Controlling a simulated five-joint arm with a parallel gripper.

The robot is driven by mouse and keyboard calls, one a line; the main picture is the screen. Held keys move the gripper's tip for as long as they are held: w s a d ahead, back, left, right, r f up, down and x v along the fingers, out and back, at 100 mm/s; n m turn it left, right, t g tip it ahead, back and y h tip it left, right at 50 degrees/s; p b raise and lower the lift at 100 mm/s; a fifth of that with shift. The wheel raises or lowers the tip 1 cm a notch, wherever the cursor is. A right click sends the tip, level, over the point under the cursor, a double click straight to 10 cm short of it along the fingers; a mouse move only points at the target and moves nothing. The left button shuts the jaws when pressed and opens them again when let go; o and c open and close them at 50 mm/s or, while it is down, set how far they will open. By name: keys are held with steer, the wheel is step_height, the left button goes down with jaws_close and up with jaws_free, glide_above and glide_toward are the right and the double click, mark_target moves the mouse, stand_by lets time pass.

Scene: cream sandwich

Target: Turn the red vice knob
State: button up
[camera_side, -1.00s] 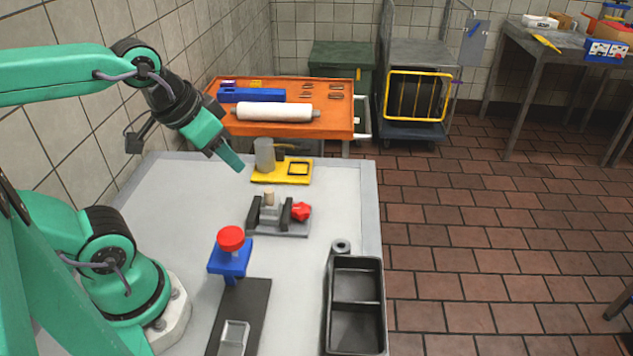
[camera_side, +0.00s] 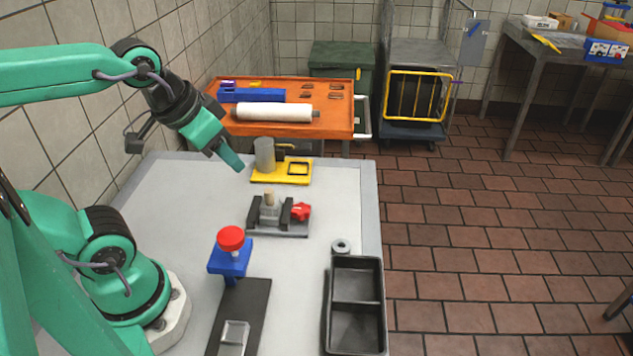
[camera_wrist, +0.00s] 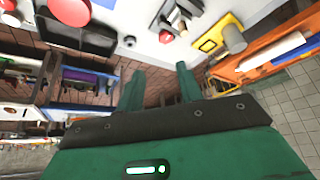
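The red vice knob (camera_side: 300,211) is on the right end of a small dark grey vice (camera_side: 278,231) on the light worktable (camera_side: 190,200). A light upright piece (camera_side: 269,200) stands between the vice's jaws. In the wrist view the red knob (camera_wrist: 165,37) shows near the top, with the vice (camera_wrist: 183,14) beside it. My gripper (camera_side: 239,167) hangs above the table, up and left of the vice and apart from it. In the wrist view my gripper (camera_wrist: 160,82) has its two fingers spread with nothing between them.
A yellow fixture with a grey cylinder (camera_side: 264,153) stands behind the vice. A blue press with a red top (camera_side: 231,238) stands in front. A black two-part tray (camera_side: 356,303) and a metal ring (camera_side: 341,246) lie at right. An orange cart (camera_side: 335,125) is behind.

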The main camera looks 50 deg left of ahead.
steer(key=shift+o, duration=0.2)
steer(key=o, duration=0.5)
steer(key=shift+w, duration=0.1)
steer(key=shift+o, duration=0.2)
steer(key=m+g, duration=0.5)
steer(key=m, duration=0.1)
glide_above(303, 208)
steer(key=f, duration=1.3)
steer(key=shift+s, duration=0.2)
steer(key=shift+w+f+g, duration=0.2)
steer(key=shift+f+g, duration=0.1)
steer(key=shift+f, duration=0.1)
steer(key=shift+f, duration=0.1)
steer(key=shift+f, duration=3.8)
